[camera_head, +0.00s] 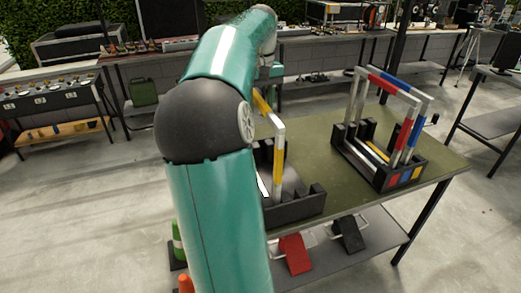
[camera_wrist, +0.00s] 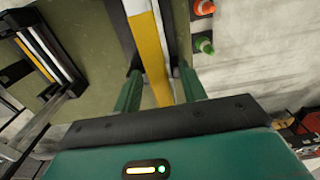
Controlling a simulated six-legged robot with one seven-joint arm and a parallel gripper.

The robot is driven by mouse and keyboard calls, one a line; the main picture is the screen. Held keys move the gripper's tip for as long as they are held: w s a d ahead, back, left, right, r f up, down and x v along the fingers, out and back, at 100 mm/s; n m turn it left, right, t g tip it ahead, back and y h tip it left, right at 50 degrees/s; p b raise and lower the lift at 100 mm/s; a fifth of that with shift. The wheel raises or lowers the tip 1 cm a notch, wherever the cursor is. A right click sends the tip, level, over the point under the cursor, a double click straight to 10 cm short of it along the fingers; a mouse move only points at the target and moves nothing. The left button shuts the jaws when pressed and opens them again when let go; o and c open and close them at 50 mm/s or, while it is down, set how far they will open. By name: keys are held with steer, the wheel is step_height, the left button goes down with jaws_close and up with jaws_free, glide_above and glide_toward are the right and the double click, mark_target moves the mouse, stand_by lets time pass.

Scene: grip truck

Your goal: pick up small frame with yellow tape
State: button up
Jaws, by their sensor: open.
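The small frame with yellow tape (camera_head: 278,160) stands upright in a black holder (camera_head: 296,210) on the green table, partly hidden behind my arm. In the wrist view its white bar with yellow tape (camera_wrist: 150,52) runs down between the two green fingers of my gripper (camera_wrist: 161,88). The fingers are apart, one on each side of the bar, and I see space beside it. I cannot tell whether either finger touches it. In the head view the fingers are hidden behind my arm.
A second black holder (camera_head: 413,178) with larger frames bearing red and blue tape (camera_head: 396,84) stands to the right on the table (camera_head: 335,195). Red and black wedge-shaped items lie on the shelf below. Orange (camera_wrist: 204,7) and green (camera_wrist: 205,46) cones stand on the floor beside the table.

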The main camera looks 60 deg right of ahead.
jaws_close()
stand_by(1.4)
